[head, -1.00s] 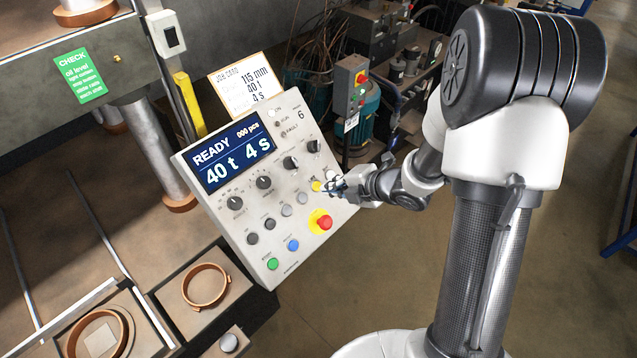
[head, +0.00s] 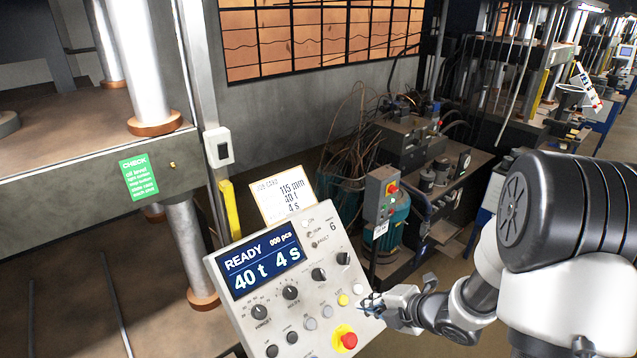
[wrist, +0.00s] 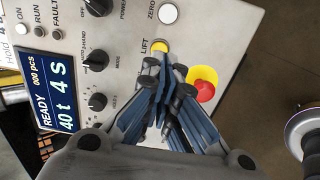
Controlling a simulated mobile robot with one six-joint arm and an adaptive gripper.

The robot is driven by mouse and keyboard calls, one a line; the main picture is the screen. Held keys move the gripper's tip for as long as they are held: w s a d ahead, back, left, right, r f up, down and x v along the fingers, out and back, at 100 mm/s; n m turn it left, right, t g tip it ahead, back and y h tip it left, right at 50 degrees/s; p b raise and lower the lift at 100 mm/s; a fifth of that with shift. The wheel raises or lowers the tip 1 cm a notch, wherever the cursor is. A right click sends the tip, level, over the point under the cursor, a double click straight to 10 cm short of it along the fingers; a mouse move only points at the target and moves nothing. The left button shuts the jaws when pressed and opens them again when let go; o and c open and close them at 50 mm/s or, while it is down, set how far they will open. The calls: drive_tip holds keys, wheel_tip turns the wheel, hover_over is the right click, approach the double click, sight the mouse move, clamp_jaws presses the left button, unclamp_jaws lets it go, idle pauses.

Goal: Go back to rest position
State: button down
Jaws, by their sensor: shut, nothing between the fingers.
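My gripper (head: 372,303) is at the right side of the control panel (head: 322,268), close to a yellow button (head: 343,299). In the wrist view my gripper (wrist: 166,68) is shut and empty, its blue-grey fingers together. The fingertips are just below the yellow button (wrist: 160,47) marked LIFT; whether they touch the panel I cannot tell. The panel's display (head: 261,266) reads READY, 40 t, 4 s, 000 pcs. A red emergency button on a yellow base (head: 347,340) is below the gripper in the head view.
A job card (head: 283,195) stands on top of the panel. The press frame with a green CHECK label (head: 139,177) is at left. A hydraulic unit with a teal motor (head: 388,225) stands behind the panel.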

drive_tip(key=s+d+r+m+h+b, duration=0.3)
drive_tip(key=s+d+m+h+b, duration=0.2)
drive_tip(key=d+m+h+b, duration=0.55)
drive_tip(key=s+a+f+m+g+y+b, duration=0.1)
drive_tip(key=s+a+m+b, duration=0.4)
drive_tip(key=s, duration=0.5)
drive_tip(key=s+a+f+m+g+y+b, duration=0.2)
drive_tip(key=s+a+m+b, duration=0.4)
drive_tip(key=s+m, duration=0.3)
wheel_tip(320, 180, down, 3)
drive_tip(key=shift+s+a+r+m+g+y, duration=0.15)
drive_tip(key=shift+s+a+m+g+y, duration=0.25)
drive_tip(key=shift+s+y, duration=0.55)
drive_tip(key=shift+s+a, duration=0.15)
drive_tip(key=shift+a, duration=0.05)
